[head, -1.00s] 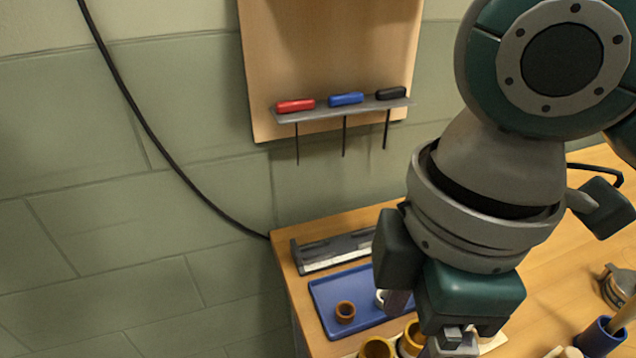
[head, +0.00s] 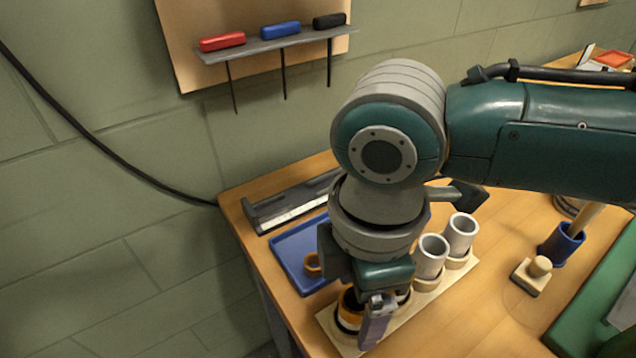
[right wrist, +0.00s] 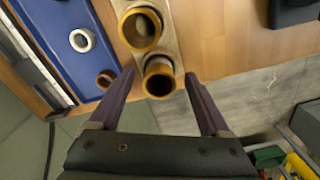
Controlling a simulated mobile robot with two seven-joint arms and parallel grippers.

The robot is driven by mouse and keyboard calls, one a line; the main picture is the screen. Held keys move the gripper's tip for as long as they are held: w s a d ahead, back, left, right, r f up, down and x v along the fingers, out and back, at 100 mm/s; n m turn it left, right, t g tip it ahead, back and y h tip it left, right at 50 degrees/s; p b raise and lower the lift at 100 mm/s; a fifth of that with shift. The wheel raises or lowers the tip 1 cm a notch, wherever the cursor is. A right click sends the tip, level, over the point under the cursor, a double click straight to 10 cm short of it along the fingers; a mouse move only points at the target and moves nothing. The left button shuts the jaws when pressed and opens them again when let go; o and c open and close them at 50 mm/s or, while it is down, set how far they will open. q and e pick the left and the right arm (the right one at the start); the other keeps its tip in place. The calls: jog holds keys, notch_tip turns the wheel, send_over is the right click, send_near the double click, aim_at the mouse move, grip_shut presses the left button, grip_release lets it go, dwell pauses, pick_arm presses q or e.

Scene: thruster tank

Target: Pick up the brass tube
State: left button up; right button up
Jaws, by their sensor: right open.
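Two brass tubes stand on a pale wooden rack. The front brass tube (head: 349,310) is partly behind my right gripper (head: 374,322) in the head view. In the right wrist view this tube (right wrist: 159,77) shows its open mouth between the fingertips of my right gripper (right wrist: 159,75), which is open and empty. The second brass tube (right wrist: 141,27) is just beyond it, and my gripper mostly hides it in the head view. I cannot tell how far the fingers are above the front tube's rim. My left gripper is not in view.
Two grey tubes (head: 431,257) stand farther along the rack (head: 428,298). A blue tray (head: 290,250) beside it holds a small brass ring (right wrist: 105,78) and a white ring (right wrist: 82,40). A wooden stamp-like block (head: 532,275) and a blue cup (head: 562,243) stand to the right.

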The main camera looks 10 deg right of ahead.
grip_shut()
dwell(0.7)
